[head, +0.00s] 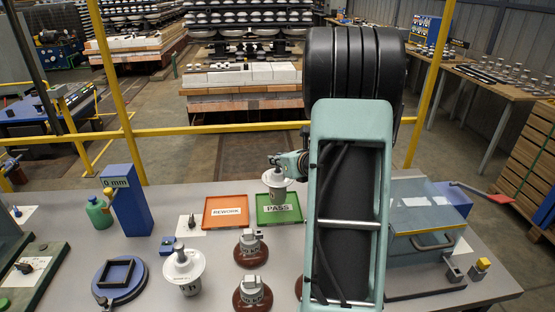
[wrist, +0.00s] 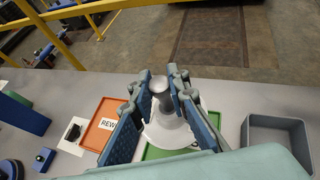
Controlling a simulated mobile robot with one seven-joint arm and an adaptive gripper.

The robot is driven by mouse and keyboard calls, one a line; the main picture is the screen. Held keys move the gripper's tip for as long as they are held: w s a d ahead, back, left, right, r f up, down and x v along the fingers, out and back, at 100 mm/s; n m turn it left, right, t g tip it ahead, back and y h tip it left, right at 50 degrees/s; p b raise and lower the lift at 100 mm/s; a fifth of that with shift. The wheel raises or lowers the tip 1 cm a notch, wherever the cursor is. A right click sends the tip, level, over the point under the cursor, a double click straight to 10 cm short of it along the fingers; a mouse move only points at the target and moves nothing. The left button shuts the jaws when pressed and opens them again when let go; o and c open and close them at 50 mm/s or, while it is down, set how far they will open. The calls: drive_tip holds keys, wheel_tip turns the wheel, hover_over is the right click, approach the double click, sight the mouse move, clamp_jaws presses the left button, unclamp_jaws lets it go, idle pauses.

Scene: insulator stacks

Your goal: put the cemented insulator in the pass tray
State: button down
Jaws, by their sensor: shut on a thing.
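The insulator (head: 276,182), a pale body with a grey metal top, is upright over the green pass tray (head: 279,216) in the head view. In the wrist view its pale skirt (wrist: 170,132) hides part of the green tray (wrist: 165,154). My gripper (head: 285,161) is shut on the insulator's upper metal part. In the wrist view my gripper (wrist: 160,76) has one blue-padded finger on each side of that part. I cannot tell whether the insulator's bottom touches the tray.
The orange rework tray (head: 225,222) lies just left of the pass tray. Another white insulator (head: 184,276) and brown ones (head: 251,254) stand nearer. A blue 0 mm gauge (head: 128,205) stands left. A grey bin (wrist: 277,127) is right in the wrist view.

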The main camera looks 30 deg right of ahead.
sight(279, 168)
drive_tip(key=shift+w+d+f+b, duration=0.15)
drive_tip(key=shift+f+b, duration=0.7)
drive_tip(key=shift+f, duration=0.75)
drive_tip(key=c, duration=1.9)
unclamp_jaws()
drive_tip(key=shift+f, duration=0.1)
drive_tip(key=shift+r, duration=0.25)
drive_tip(key=v, duration=1.2)
drive_tip(key=shift+f, duration=0.15)
drive_tip(key=shift+s, duration=0.2)
